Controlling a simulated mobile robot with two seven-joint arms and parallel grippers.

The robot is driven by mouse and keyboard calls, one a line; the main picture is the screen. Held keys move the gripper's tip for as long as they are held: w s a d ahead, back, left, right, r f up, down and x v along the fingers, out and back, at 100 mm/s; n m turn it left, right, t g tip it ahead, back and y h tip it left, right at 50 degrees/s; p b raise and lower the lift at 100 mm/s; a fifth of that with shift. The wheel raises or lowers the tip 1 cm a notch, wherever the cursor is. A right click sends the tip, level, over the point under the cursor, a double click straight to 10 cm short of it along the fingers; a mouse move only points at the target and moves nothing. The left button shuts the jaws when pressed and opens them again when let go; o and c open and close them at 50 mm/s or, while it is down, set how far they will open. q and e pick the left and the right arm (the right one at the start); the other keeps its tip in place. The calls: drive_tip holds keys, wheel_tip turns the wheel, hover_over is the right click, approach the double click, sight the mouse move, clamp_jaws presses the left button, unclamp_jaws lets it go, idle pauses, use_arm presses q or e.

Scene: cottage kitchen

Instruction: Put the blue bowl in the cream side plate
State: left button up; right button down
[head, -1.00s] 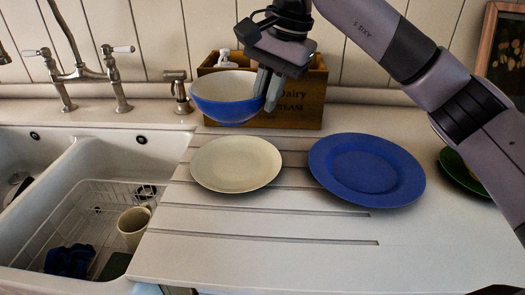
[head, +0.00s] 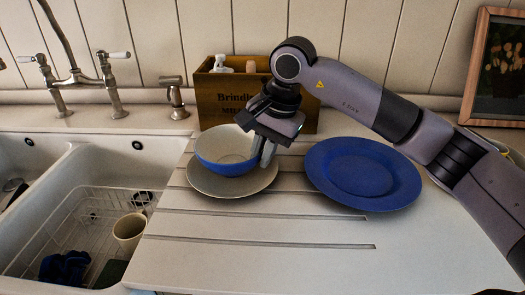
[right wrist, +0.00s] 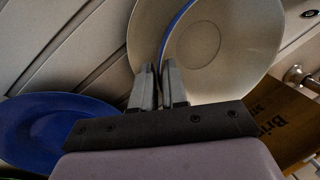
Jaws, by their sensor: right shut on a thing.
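The blue bowl (head: 222,165), white inside, is upright over the cream side plate (head: 232,190) in the head view. It looks to be in or just above the plate; I cannot tell if they touch. My right gripper (head: 266,160) is shut on the bowl's right rim. In the right wrist view, the fingers (right wrist: 158,90) pinch the rim of the blue bowl (right wrist: 215,45), and the cream side plate (right wrist: 144,35) shows beyond it. My left gripper is not in view.
A larger blue plate (head: 362,175) lies right of the cream plate on the grooved drainboard. A wooden crate (head: 222,100) with bottles stands behind. The sink (head: 60,215), left, holds a wire rack and a cream mug (head: 130,232). The front drainboard is clear.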

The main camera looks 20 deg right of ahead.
drive_tip(key=shift+f+b, duration=0.35)
drive_tip(key=c, duration=1.2)
unclamp_jaws()
drive_tip(key=shift+o, duration=0.2)
drive_tip(key=shift+r, duration=0.15)
drive_tip(key=shift+r+p, duration=0.3)
drive_tip(key=shift+p, duration=0.1)
drive_tip(key=v, duration=1.2)
drive_tip(key=shift+f, duration=0.1)
